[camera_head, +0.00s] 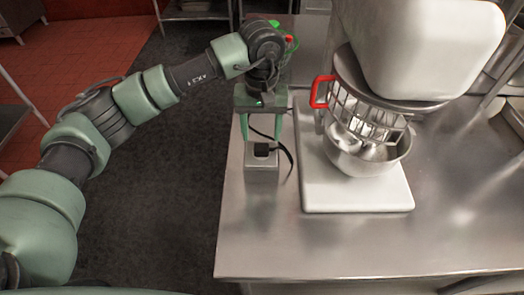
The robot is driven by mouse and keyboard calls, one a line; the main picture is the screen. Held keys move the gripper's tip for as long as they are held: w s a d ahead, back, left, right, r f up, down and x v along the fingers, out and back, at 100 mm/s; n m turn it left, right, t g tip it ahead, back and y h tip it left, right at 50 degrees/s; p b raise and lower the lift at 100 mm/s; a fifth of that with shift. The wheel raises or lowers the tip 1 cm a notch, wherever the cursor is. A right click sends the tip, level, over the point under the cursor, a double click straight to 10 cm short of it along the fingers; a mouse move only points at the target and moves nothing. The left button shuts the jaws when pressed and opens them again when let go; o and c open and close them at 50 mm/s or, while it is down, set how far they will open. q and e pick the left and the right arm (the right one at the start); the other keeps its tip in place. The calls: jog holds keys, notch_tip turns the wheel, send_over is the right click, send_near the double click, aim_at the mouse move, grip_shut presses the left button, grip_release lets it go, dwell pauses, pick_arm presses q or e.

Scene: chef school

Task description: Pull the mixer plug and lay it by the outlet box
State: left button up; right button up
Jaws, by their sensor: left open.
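A black mixer plug (262,151) sits in the top of the small metal outlet box (262,173), which stands on the steel table. A black cord runs from the plug and curves down the right side of the box. The white mixer (355,187) with its steel bowl stands to the right. My left gripper (261,133) is open, with its green fingers pointing down, one to each side above the plug. No contact with the plug shows. The gripper is empty. My right gripper is not in view.
The steel table (300,245) is bare in front of the box and mixer. Its left edge runs close beside the box. A red handle (321,92) on the mixer guard juts toward my left gripper. Dark floor (185,190) lies left of the table.

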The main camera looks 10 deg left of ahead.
aim_at(264, 148)
pick_arm(q)
notch_tip(264, 148, down, 5)
jog(key=b, duration=0.4)
jog(key=shift+f, duration=0.1)
jog(key=shift+d+b, duration=0.1)
jog(key=shift+b, duration=0.2)
jog(key=shift+d, duration=0.15)
jog(key=shift+d+f+b, duration=0.1)
jog(key=shift+d+b, duration=0.05)
jog(key=shift+b, duration=0.45)
dwell(0.4)
jog(key=shift+s, duration=0.1)
